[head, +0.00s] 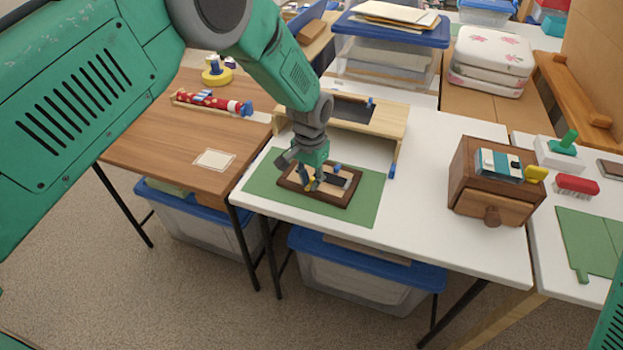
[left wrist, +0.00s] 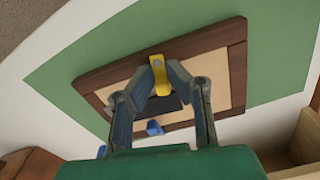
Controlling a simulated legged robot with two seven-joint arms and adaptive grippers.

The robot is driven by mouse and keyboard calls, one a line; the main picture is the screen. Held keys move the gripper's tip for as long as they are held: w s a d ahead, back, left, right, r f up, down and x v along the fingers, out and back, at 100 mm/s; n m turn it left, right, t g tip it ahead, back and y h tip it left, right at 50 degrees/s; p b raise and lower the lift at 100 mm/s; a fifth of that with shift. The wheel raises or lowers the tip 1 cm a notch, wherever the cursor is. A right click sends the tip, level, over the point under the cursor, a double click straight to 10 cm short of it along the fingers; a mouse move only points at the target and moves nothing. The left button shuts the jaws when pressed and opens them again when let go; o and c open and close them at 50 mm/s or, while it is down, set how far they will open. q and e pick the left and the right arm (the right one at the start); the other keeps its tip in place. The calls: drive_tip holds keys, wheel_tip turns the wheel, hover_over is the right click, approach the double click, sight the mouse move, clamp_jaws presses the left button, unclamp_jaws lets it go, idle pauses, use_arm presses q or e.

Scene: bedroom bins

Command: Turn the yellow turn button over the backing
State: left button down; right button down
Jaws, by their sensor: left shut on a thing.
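A dark brown picture frame (head: 345,199) lies flat on a green mat (head: 262,183) on the white table. In the left wrist view the frame (left wrist: 208,40) holds a pale backing (left wrist: 215,85) with a dark patch in its middle. The yellow turn button (left wrist: 159,74) sits at one long rim, and its free end reaches inward over the panel. A blue turn button (left wrist: 154,127) is at the opposite side. My left gripper (head: 311,186) is low over the frame; in the wrist view its fingertips (left wrist: 160,72) are shut on the yellow button, one on each side.
A wooden rack (head: 385,122) stands just behind the mat. A small brown drawer box (head: 462,178) stands to the right. A wooden table (head: 160,140) with a red patterned roll (head: 210,101) is at the left.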

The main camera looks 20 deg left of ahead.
sight(310, 182)
use_arm(q)
drive_tip(key=shift+n, duration=0.7)
drive_tip(key=c, duration=1.6)
unclamp_jaws()
wheel_tip(310, 182, up, 12)
drive_tip(key=shift+w+f, duration=0.1)
